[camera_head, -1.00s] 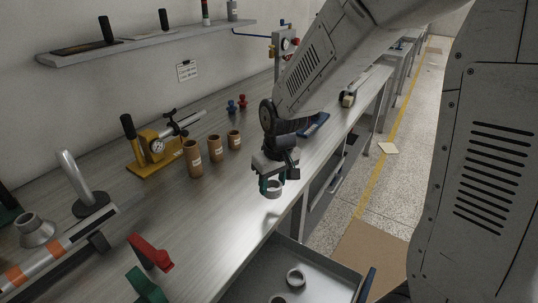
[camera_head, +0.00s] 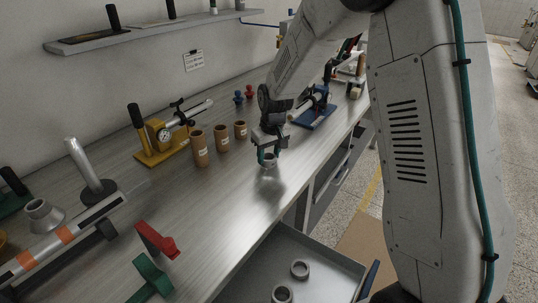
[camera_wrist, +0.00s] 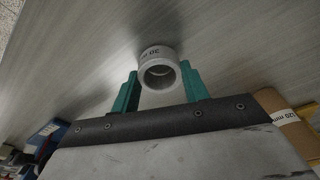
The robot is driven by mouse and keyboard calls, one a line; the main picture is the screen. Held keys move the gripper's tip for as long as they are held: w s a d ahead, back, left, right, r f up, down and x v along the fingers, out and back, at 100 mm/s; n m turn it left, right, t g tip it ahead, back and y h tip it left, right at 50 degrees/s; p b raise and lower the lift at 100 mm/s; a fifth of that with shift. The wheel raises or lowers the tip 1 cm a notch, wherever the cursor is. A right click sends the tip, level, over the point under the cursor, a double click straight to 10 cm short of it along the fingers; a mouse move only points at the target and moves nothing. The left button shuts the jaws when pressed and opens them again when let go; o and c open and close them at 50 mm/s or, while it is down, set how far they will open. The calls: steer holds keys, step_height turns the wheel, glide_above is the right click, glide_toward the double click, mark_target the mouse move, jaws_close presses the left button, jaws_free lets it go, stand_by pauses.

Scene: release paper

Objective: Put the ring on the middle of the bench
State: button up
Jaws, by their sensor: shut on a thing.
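My gripper (camera_head: 267,155) hangs over the bench (camera_head: 212,207), pointing down, with its green fingers shut on a light grey ring (camera_head: 268,163). The ring is low over the bench top; I cannot tell whether it touches. In the wrist view the ring (camera_wrist: 157,54) sits between the two green fingertips of my gripper (camera_wrist: 158,82), its round hole facing the camera and dark printing on its side.
Brown labelled cylinders (camera_head: 199,148) and a yellow gauge tool (camera_head: 158,142) stand behind left. A red clamp (camera_head: 156,241) and green clamp (camera_head: 150,281) lie at front left. A blue tool (camera_head: 316,110) stands farther right.

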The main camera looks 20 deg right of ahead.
mark_target(271, 168)
steer(key=shift+f, duration=0.25)
steer(key=o, duration=1)
step_height(271, 168, up, 11)
steer(key=s, duration=0.2)
steer(key=s+d+r, duration=0.1)
steer(key=s+r, duration=0.6)
steer(key=s, duration=0.2)
steer(key=s+r+m, duration=0.1)
steer(key=s, duration=0.8)
steer(key=s+d, duration=0.1)
steer(key=s, duration=0.8)
steer(key=s+d+r+m, duration=0.1)
steer(key=s, duration=0.8)
steer(key=shift+s+r+m+g, duration=0.15)
steer(key=shift+r+m+g, duration=0.15)
steer(key=shift+r, duration=0.05)
